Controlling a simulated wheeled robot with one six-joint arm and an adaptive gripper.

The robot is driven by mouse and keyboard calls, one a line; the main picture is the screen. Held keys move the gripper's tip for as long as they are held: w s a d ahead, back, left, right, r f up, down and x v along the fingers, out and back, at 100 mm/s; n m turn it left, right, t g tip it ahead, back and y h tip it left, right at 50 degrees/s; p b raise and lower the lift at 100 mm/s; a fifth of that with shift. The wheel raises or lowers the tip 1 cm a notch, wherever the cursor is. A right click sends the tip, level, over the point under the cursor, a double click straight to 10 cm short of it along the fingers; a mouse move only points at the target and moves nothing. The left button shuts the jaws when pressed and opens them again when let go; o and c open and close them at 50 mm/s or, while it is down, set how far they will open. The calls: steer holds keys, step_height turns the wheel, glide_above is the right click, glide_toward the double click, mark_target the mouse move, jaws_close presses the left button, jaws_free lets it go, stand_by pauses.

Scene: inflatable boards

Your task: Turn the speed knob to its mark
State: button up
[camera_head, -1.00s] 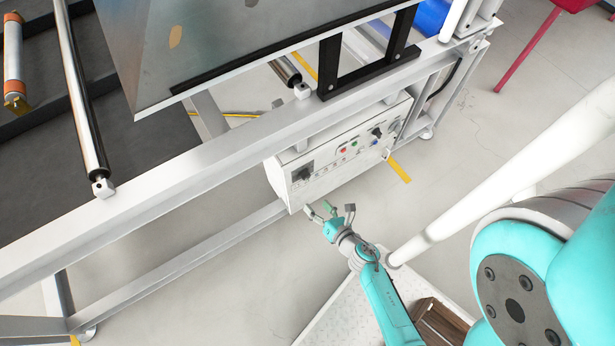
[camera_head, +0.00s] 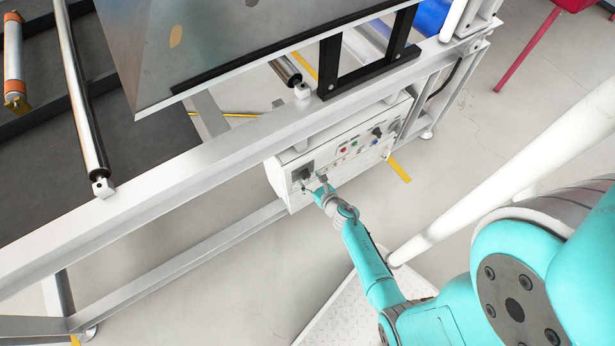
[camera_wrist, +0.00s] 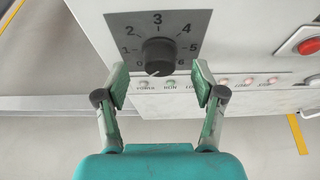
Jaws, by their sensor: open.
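The speed knob (camera_wrist: 158,57) is dark and round, on a grey dial plate (camera_wrist: 190,20) numbered 0 to 6 in the wrist view. A pale line on the knob points down and slightly left, near the 0. No separate target mark can be made out. My gripper (camera_wrist: 160,76) is open and empty, one finger on each side of the knob's lower edge, with gaps to the knob. In the head view my gripper (camera_head: 317,187) is at the left end of the white control box (camera_head: 345,160) and partly hides the dial area.
A red button (camera_wrist: 309,46) and a row of small labelled lamps (camera_wrist: 225,83) lie right of and below the dial. A grey frame beam (camera_head: 220,150) runs above the control box. The floor (camera_head: 200,290) in front is clear.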

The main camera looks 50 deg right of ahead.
steer(key=shift+x, duration=1.25)
steer(key=c, duration=1.1)
steer(key=shift+c, duration=0.2)
